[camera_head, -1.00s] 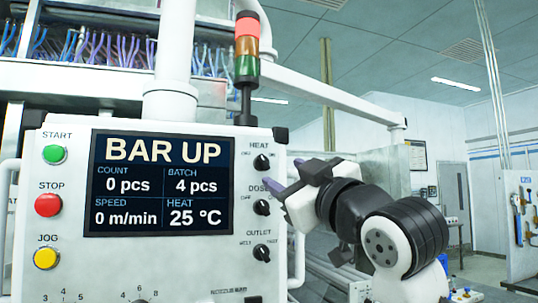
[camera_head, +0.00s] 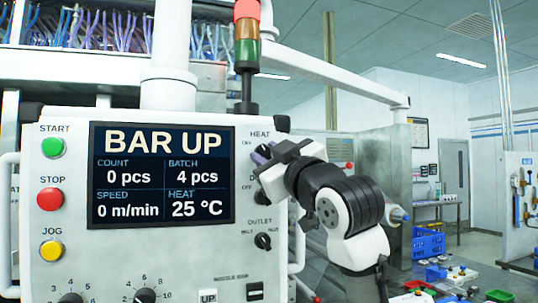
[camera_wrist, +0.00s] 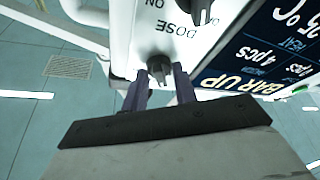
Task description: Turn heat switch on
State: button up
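The heat switch is a small black knob on the white control panel (camera_head: 55,255), under the HEAT label. In the wrist view the heat switch (camera_wrist: 158,68) sits between the two purple fingertips of my gripper (camera_wrist: 161,78). A narrow gap seems to show on each side of the knob, so the fingers look open around it. In the head view my gripper (camera_head: 262,155) covers most of the heat switch, and its exact setting is hard to read. The screen (camera_head: 162,176) shows BAR UP and HEAT 25 °C.
The dose knob (camera_wrist: 203,8) is close by, just below the heat switch on the panel. The outlet knob (camera_head: 262,241) is lower. START (camera_head: 53,148), STOP (camera_head: 50,199) and JOG (camera_head: 51,250) buttons line the left side. A signal tower (camera_head: 247,45) rises above the panel.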

jog(key=c, duration=0.4)
jog(key=shift+m, duration=0.5)
jog(key=m+h, duration=0.1)
jog(key=m, duration=0.1)
jog(key=m+t+h+b, duration=0.1)
jog(key=m, duration=0.1)
jog(key=m+t+h+b, duration=0.1)
jog(key=m, duration=0.1)
jog(key=shift+s+a+f+m, duration=0.1)
jog(key=shift+a+m, duration=0.15)
jog(key=shift+m, duration=0.05)
jog(key=m+h, duration=0.1)
jog(key=m, duration=0.2)
jog(key=m+t+h+b, duration=0.1)
jog(key=m+h, duration=0.1)
jog(key=m, duration=0.1)
jog(key=shift+a+h, duration=0.1)
jog(key=shift+h, duration=0.2)
jog(key=shift+m+h, duration=0.8)
jog(key=shift+m, duration=1)
jog(key=shift+r+m, duration=0.2)
jog(key=shift+m, duration=0.1)
jog(key=o, duration=1)
jog(key=shift+c, duration=0.2)
